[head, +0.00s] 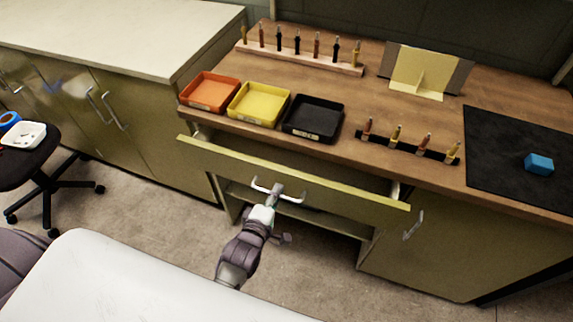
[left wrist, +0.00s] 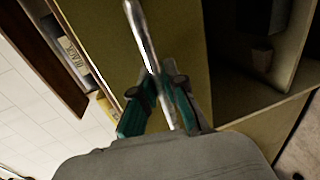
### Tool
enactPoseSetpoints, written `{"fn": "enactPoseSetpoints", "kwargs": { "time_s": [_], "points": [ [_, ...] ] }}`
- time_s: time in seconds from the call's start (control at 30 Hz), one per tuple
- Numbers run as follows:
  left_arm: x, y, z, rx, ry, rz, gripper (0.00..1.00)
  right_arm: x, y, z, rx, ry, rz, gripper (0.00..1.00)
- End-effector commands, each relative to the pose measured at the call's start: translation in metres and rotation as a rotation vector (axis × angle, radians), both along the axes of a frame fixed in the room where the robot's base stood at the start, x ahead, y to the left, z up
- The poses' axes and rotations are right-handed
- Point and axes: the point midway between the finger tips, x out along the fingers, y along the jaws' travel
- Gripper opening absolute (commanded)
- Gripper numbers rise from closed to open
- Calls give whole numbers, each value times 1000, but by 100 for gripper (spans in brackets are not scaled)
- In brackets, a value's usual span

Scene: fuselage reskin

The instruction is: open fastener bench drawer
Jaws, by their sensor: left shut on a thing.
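The fastener bench drawer (head: 310,184) has a yellow-green front and stands partly out from under the wooden bench top, with a dark gap behind its top edge. My left gripper (head: 272,197) is shut on the drawer's metal handle (head: 263,187) at the middle of the front. The left wrist view shows the handle bar (left wrist: 143,35) running between the two teal fingers of the left gripper (left wrist: 163,98). The drawer's inside is mostly hidden behind its front. My right gripper is not in view.
Orange (head: 211,92), yellow (head: 258,104) and black (head: 313,118) trays stand on the bench top (head: 390,112). A stool (head: 30,165) stands at the left.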

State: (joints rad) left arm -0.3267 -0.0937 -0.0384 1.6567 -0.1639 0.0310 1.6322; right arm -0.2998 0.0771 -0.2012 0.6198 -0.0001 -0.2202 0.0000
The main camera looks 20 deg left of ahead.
Motion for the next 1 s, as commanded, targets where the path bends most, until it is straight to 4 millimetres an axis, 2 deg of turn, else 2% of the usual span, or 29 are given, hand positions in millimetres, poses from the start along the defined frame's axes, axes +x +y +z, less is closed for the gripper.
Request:
{"fn": "enactPoseSetpoints", "kwargs": {
  "time_s": [0.03,0.2,0.3,0.5,0.7,1.0],
  "points": [
    [-20,1,4,0,10,1,0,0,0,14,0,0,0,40],
    [-72,3,3,0,9,0,0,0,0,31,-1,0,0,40],
    [-98,4,2,2,7,0,0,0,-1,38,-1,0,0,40],
    [-135,5,1,1,3,-1,0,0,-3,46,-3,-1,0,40],
    [-152,6,0,2,1,-1,0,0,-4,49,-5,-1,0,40],
    [-155,6,0,1,-1,0,0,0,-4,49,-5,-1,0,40]
  ]
}}
